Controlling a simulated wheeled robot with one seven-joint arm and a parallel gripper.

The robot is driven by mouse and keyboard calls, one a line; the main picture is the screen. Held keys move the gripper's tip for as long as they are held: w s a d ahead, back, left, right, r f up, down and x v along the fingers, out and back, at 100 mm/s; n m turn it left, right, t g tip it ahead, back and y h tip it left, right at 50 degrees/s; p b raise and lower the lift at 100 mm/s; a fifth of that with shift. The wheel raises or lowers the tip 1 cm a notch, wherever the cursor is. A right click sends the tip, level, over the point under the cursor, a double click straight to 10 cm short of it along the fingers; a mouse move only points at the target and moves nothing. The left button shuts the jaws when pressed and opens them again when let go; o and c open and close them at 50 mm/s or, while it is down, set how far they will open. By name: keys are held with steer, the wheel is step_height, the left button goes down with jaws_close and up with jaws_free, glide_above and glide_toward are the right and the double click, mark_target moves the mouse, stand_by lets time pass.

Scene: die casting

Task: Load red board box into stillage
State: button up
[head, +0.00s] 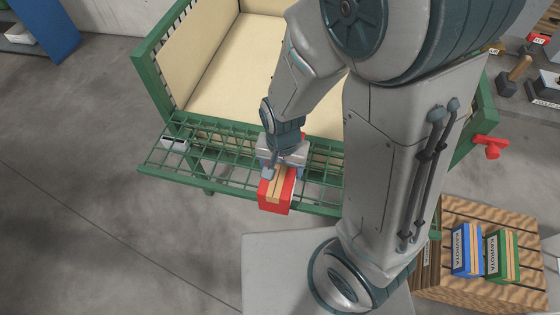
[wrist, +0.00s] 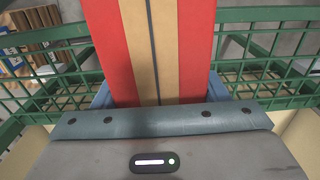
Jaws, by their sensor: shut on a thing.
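The red board box (head: 276,195), red with tan stripes, is held in my gripper (head: 283,165) over the front mesh edge of the stillage. In the wrist view the box (wrist: 155,45) fills the middle, between the blue jaws of my gripper (wrist: 155,98). The stillage (head: 150,62) is a green frame with tan board lining its inside. Its front mesh panel (head: 222,165) is folded outward. The lined floor that shows looks empty; my arm hides its right part. I cannot tell whether the box touches the mesh.
A wooden crate (head: 470,288) at the lower right bears a blue box (head: 467,250) and a green box (head: 502,257). A red handle (head: 490,147) sticks out by the stillage's right side. Grey floor (head: 70,190) is clear at the left.

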steer(key=shift+w+d+r+p, duration=0.2)
steer(key=shift+d+r+p, duration=0.1)
steer(key=shift+p, duration=0.6)
steer(key=w+p, duration=0.2)
steer(key=shift+w+d+p, duration=0.2)
steer(key=shift+d+p, duration=0.1)
steer(key=shift+d, duration=0.05)
steer(key=w+d+p, duration=0.1)
steer(key=w+d, duration=0.2)
steer(key=w, duration=0.7)
steer(key=w+d+p, duration=0.1)
steer(key=w+d, duration=0.3)
steer(key=w, duration=0.6)
steer(key=w+d+p, duration=0.1)
steer(key=w+d, duration=0.2)
steer(key=w, duration=0.8)
steer(key=shift+f+b, duration=4.7)
steer(key=shift+f, duration=1.45)
steer(key=shift+f+b, duration=0.5)
steer(key=shift+f, duration=0.05)
steer(key=o, duration=1.7)
steer(key=shift+c, duration=0.2)
steer(key=shift+s, duration=0.1)
steer(key=shift+f, duration=0.1)
